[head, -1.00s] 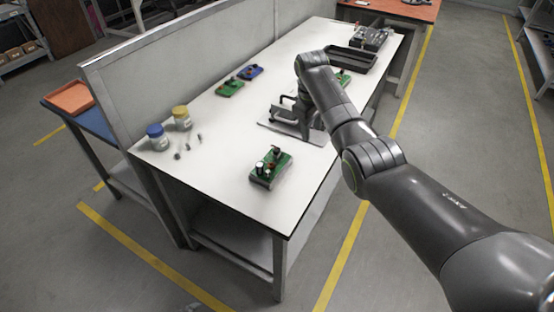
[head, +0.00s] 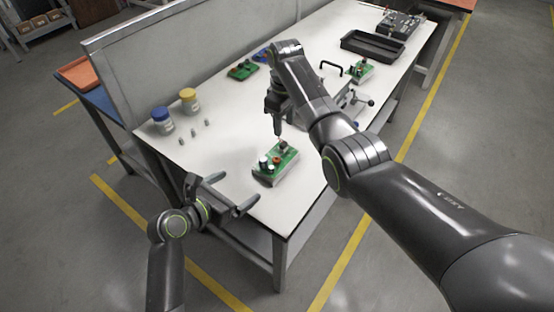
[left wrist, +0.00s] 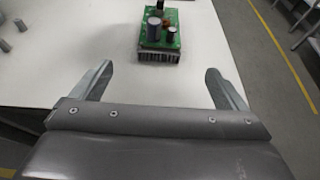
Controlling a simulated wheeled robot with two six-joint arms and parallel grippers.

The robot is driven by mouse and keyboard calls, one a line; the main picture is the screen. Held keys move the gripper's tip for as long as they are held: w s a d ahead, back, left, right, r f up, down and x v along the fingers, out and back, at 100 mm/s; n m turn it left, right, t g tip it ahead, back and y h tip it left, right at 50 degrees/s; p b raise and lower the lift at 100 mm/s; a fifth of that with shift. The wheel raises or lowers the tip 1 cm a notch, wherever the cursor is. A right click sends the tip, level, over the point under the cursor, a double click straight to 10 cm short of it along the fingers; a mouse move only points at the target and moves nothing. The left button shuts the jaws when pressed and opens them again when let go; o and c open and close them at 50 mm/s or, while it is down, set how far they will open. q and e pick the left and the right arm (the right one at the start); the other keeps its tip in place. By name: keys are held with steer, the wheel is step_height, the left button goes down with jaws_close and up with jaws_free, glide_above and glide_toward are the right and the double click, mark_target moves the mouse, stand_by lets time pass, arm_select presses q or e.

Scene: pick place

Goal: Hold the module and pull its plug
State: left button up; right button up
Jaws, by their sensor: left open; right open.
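The module, a green circuit board with black, white and red parts on a finned base, lies on the near part of the white table (head: 262,213); I point at its board (head: 286,163). It also shows in the left wrist view (left wrist: 148,43). A dark part stands at its far end; I cannot tell for sure that it is the plug. My left gripper (head: 238,187) is open and empty at the table's near left edge, its fingers facing the module, apart from it. My right gripper (head: 279,133) points down, open, just above the module's far end; contact is unclear.
A blue-lidded jar (head: 162,121), a yellow-lidded jar (head: 189,101) and small grey cylinders stand at the left. Another green module (head: 242,71) lies farther back, with one (head: 361,70) near a metal fixture. A black tray (head: 372,46) is behind. A grey partition borders the left.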

mark_target(264, 170)
arm_select(q)
steer(key=x, duration=1.5)
steer(key=shift+w+d+f, duration=0.15)
steer(key=shift+w, duration=0.05)
